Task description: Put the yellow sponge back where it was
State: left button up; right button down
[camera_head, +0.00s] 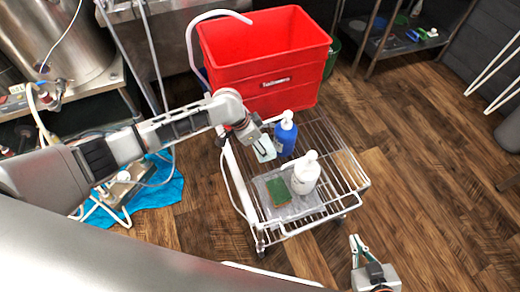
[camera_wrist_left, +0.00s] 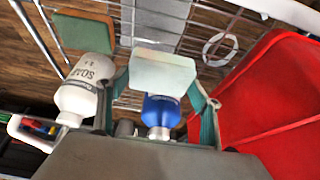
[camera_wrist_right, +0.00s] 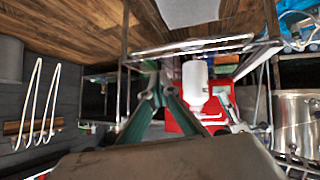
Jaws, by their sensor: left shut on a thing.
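My left gripper (camera_head: 256,138) is shut on a pale sponge-like block (camera_head: 264,148), held above the cart's left side, beside the blue bottle. In the left wrist view the block (camera_wrist_left: 163,72) sits between both fingers, with a whitish-green face and a cream edge. It does not look clearly yellow. Another sponge (camera_head: 279,191), green with an orange-brown edge, lies on the clear tray (camera_head: 263,190) of the wire cart; it also shows in the left wrist view (camera_wrist_left: 82,32). My right gripper (camera_head: 357,245) is empty and looks shut, its fingertips close together, away from the cart.
The wire cart (camera_head: 346,166) holds a white soap bottle (camera_head: 306,175) beside the green sponge and a blue pump bottle (camera_head: 286,136) behind it. A large red bin (camera_head: 266,55) stands behind the cart. Wooden floor (camera_head: 410,140) is clear to the right.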

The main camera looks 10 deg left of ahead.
pick_arm(q)
jog(key=shift+w+a+f, duration=0.3)
jog(key=shift+w+a, duration=0.25)
jog(key=shift+w, duration=0.2)
jog(key=shift+s+f+b, duration=0.1)
jog(key=shift+f+b, duration=0.3)
jog(key=shift+f, duration=0.5)
notch_tip(320, 180, down, 5)
jog(key=shift+r+b, duration=0.1)
jog(key=shift+b, duration=0.95)
jog(key=shift+f, duration=0.2)
jog(key=shift+w+a+r, duration=0.1)
jog(key=shift+w+r, duration=0.2)
jog(key=shift+c, duration=0.4)
jog(key=shift+f, duration=0.15)
jog(key=o, duration=1.1)
jog(key=shift+c, duration=0.2)
pick_arm(e)
jog(key=shift+w+a+f, duration=0.2)
jog(key=shift+a+f, duration=0.05)
jog(key=shift+a, duration=0.2)
